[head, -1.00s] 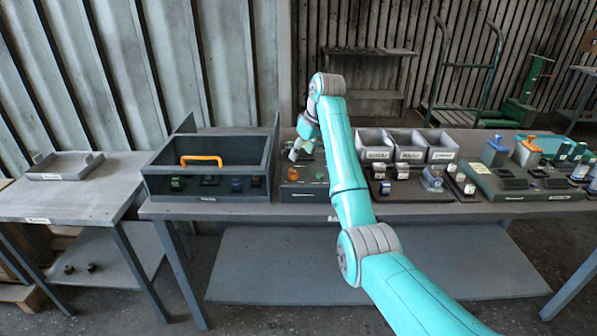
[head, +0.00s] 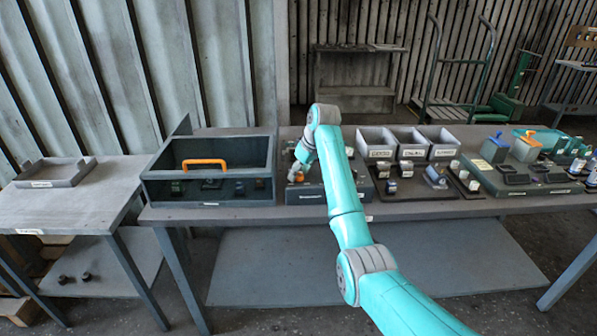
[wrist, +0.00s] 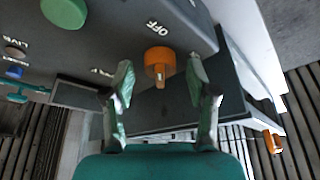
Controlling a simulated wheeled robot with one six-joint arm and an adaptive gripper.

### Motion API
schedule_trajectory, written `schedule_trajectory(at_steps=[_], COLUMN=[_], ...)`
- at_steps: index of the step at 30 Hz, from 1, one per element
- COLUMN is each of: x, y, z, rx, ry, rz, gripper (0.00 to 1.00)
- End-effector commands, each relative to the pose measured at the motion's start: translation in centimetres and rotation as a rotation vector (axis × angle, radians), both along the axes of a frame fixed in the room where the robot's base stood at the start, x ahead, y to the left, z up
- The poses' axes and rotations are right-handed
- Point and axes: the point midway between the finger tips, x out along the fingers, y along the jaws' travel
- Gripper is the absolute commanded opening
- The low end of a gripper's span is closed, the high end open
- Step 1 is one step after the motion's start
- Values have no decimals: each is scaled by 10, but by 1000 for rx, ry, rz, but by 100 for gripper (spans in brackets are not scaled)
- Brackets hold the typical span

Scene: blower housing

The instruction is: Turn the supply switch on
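The supply switch is an orange rotary knob (wrist: 158,62) on a dark grey control box (wrist: 115,32) in the wrist view. An "OFF" label is printed beside it, and another label is partly hidden by a finger. My gripper (wrist: 160,82) is open, with one finger on each side of the knob. I cannot tell whether either finger touches it. In the head view my gripper (head: 297,166) is low over the control box (head: 305,195) and hides most of the knob.
A green button (wrist: 65,12) and small indicators are on the same box. Grey bins (head: 408,142) and a dark tray of parts stand on the right.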

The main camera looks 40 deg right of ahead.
Motion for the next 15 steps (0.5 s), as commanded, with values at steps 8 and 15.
schedule_trajectory(at_steps=[8,15], x=[0,0], y=[0,1], z=[0,0], rx=[0,0], ry=[0,0], rz=[0,-22], gripper=[0,0])
